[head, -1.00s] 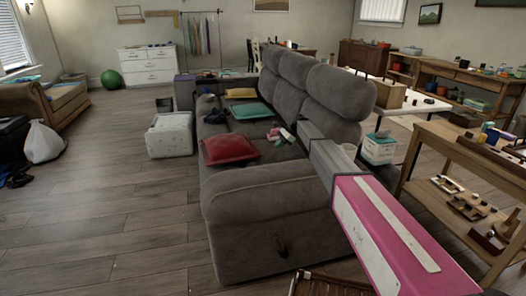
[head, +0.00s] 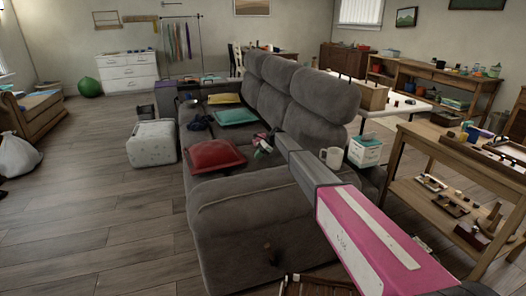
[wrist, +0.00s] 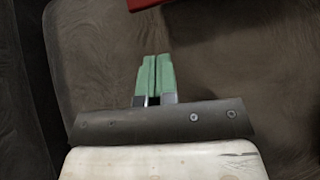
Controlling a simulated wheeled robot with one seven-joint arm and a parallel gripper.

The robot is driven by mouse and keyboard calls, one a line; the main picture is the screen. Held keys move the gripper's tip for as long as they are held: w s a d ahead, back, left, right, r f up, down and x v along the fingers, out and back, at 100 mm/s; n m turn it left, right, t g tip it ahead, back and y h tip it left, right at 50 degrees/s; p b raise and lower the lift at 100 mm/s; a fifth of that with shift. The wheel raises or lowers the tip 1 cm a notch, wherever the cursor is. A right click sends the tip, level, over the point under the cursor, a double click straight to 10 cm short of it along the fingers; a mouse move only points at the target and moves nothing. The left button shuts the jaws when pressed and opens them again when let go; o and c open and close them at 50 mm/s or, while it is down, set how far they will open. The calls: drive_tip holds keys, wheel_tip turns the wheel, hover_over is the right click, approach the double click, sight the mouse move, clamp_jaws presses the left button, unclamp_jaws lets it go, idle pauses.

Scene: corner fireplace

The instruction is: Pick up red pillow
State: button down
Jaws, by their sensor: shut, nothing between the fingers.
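The red pillow (head: 215,156) lies on the near seat of the grey sofa (head: 255,215), toward its front edge. Only a red edge of the pillow (wrist: 150,3) shows at the top of the wrist view. My gripper (head: 257,150) is over the sofa seat, just right of the pillow in the head view. In the wrist view its green fingers (wrist: 155,72) are shut together and empty, with grey sofa fabric below and the pillow beyond them. It is apart from the pillow.
A teal pillow (head: 236,117) and a yellow pillow (head: 225,99) lie farther along the sofa. The sofa's near armrest and backrest bound the seat. Open wooden floor is at left. A wooden workbench (head: 455,160) stands right.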

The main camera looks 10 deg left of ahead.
sight(238, 161)
drive_tip(key=s+a, duration=0.1)
drive_tip(key=s+a+f, duration=0.1)
drive_tip(key=a, duration=0.1)
drive_tip(key=shift+s+a, duration=0.3)
drive_tip(key=shift+a, duration=0.35)
drive_tip(key=s+a, duration=0.1)
drive_tip(key=a, duration=0.1)
drive_tip(key=s+a, duration=0.1)
drive_tip(key=a, duration=0.1)
drive_tip(key=s+a, duration=0.1)
drive_tip(key=shift+s+a, duration=0.3)
drive_tip(key=shift+a, duration=0.1)
